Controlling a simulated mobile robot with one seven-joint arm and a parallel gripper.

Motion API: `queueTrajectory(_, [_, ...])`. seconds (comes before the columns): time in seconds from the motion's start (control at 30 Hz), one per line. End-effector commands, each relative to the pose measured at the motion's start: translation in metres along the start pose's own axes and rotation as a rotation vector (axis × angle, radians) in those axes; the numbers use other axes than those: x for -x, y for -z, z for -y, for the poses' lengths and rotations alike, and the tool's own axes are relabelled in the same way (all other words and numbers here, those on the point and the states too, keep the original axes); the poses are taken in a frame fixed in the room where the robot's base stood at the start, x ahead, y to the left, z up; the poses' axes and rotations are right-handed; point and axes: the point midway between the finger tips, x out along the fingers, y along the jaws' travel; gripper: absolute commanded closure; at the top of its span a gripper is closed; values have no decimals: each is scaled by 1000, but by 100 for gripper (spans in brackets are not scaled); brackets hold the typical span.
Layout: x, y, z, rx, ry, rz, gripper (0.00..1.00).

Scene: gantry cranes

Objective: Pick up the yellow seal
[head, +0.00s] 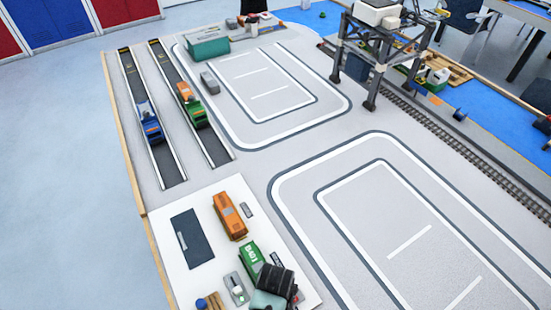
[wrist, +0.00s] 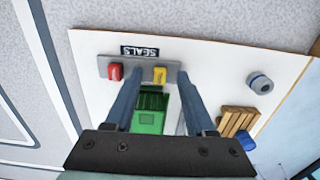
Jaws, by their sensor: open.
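The yellow seal (wrist: 160,75) sits in a grey holder (wrist: 138,70) beside a red seal (wrist: 115,72), below a dark "SEALS" label (wrist: 140,51) in the wrist view. My gripper (wrist: 158,82) is open, with the yellow seal showing between its two fingers, nearer the right one. Whether the fingers are level with the seal or above it, I cannot tell. In the head view my gripper (head: 276,281) is a dark shape over the white board, and I cannot make out the yellow seal there.
A green container (wrist: 152,112) lies between my fingers in the wrist view. A grey-blue cylinder (wrist: 260,83) and a wooden piece (wrist: 237,121) stand to the right on the white board (wrist: 215,50). An orange container (head: 230,216) lies farther up the board in the head view.

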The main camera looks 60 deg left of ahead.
Motion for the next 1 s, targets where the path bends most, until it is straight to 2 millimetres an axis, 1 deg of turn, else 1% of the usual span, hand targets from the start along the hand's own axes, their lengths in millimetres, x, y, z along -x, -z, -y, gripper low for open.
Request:
queueTrajectory(0.07, [0, 0, 0, 0, 0, 0, 45])
queueTrajectory(0.17, [0, 0, 0, 0, 0, 0, 61])
queueTrajectory(0.3, [0, 0, 0, 0, 0, 0, 86])
queueTrajectory(0.37, [1, 0, 0, 0, 0, 0, 97])
queueTrajectory(0.4, [1, 0, 0, 0, 0, 0, 100])
queueTrajectory(0.8, [2, 0, 0, 0, -1, 0, 100])
queueTrajectory(0.87, [6, 0, -1, 0, -2, -1, 100])
queueTrajectory(1.0, [24, 0, -1, -1, -3, -2, 100])
